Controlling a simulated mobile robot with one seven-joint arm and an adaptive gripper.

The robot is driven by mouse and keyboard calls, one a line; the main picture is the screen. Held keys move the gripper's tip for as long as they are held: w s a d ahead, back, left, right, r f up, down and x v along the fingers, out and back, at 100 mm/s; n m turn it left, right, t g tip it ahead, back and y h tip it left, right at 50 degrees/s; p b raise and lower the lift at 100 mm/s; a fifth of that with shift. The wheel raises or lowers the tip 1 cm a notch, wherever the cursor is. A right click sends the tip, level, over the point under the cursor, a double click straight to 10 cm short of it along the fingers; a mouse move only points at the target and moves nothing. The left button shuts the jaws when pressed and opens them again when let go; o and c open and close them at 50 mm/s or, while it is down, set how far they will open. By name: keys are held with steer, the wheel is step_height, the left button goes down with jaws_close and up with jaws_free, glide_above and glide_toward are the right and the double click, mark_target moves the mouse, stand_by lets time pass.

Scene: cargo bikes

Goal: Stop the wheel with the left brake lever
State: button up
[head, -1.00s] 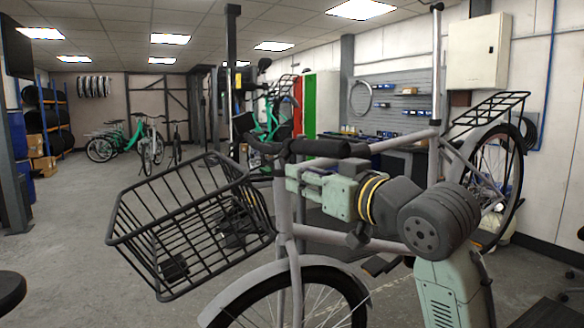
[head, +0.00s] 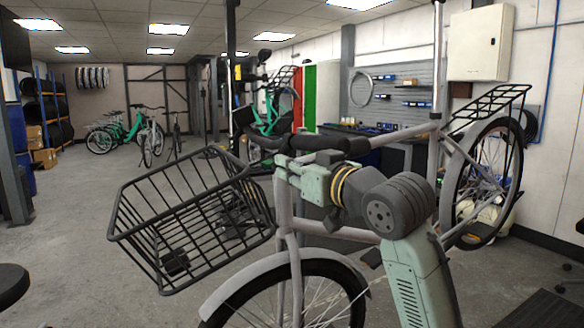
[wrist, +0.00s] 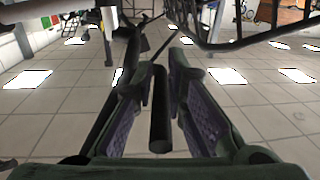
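The silver cargo bike (head: 284,215) stands close in front of me, with its black handlebar (head: 320,146) at the top and its front wheel (head: 290,270) at the bottom. My gripper (head: 286,166) is at the handlebar. In the wrist view a dark bar, seemingly the brake lever (wrist: 160,112), runs between the two fingers of my gripper (wrist: 161,82). A narrow gap shows on each side of it, so the fingers are partly open around it. The lever is not clear in the head view. I cannot tell whether the wheel turns.
A black wire basket (head: 195,220) hangs on the bike's front, left of the handlebar. A rear rack (head: 487,108) is at the right. Behind are a workbench (head: 400,152) and other bikes (head: 130,135).

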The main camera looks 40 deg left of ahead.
jaws_close()
steer(key=shift+f, duration=0.1)
stand_by(0.3)
steer(key=shift+s+a+f+m+t+b, duration=0.25)
steer(key=shift+m+t+b, duration=0.45)
steer(key=shift+t+b, duration=0.4)
steer(key=shift+s+a+f+m+t+b, duration=0.25)
steer(key=shift+a+m+t+b, duration=0.15)
steer(key=shift+m+t+b, duration=0.5)
steer(key=shift+s+a+f+m+t+b, duration=0.15)
steer(key=shift+a+f+m+t+b, duration=0.25)
steer(key=shift+t+b, duration=0.9)
steer(key=shift+d+r, duration=0.15)
steer(key=shift+r, duration=0.05)
